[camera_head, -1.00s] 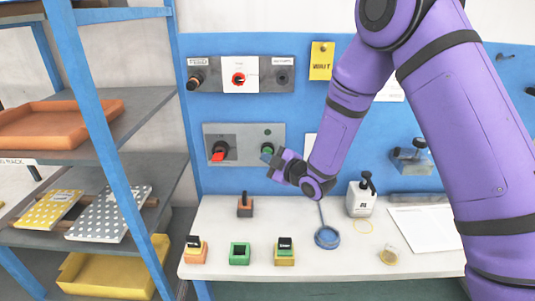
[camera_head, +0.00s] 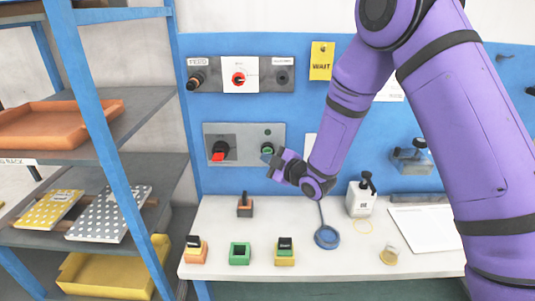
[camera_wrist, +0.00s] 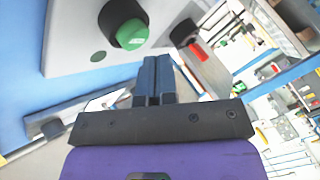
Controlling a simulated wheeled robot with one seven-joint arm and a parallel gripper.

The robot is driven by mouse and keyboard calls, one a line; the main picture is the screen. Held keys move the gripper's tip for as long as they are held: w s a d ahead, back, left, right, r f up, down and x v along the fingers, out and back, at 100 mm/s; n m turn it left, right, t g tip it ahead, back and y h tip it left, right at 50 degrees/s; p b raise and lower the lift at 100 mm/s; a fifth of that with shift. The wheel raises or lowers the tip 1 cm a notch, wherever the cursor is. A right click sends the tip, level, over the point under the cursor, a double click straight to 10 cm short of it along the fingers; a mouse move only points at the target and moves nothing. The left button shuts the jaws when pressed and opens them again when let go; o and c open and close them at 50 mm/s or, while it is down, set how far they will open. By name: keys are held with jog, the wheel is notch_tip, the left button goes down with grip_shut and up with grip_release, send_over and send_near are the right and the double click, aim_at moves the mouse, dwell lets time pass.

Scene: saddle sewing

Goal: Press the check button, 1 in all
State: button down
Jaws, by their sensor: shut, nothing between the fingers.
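A lower grey panel (camera_head: 237,132) on the blue wall board carries a round green button (camera_head: 268,151) on a black collar. In the wrist view the green button (camera_wrist: 131,35) is at the upper middle, with a small flat green disc (camera_wrist: 98,56) beside it on the panel. I take the green button as the check button, but read no label. My gripper (camera_head: 267,156) is shut and empty, its fingertips close to the button in the head view. In the wrist view the shut fingertips (camera_wrist: 157,60) appear just below and right of the button, with a visible gap.
A red-handled black switch (camera_head: 219,152) is left of the button; it shows in the wrist view too (camera_wrist: 197,52). An upper panel (camera_head: 207,77) has a red knob (camera_head: 238,79). The white table (camera_head: 215,221) below holds several small blocks, a bottle (camera_head: 361,198) and papers.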

dwell(0.4)
jog(key=shift+w, duration=0.4)
jog(key=shift+w, duration=0.55)
dwell(0.8)
jog(key=shift+s, duration=0.95)
jog(key=shift+s, duration=0.1)
jog(key=s, duration=0.5)
dwell(0.4)
jog(key=shift+w, duration=0.1)
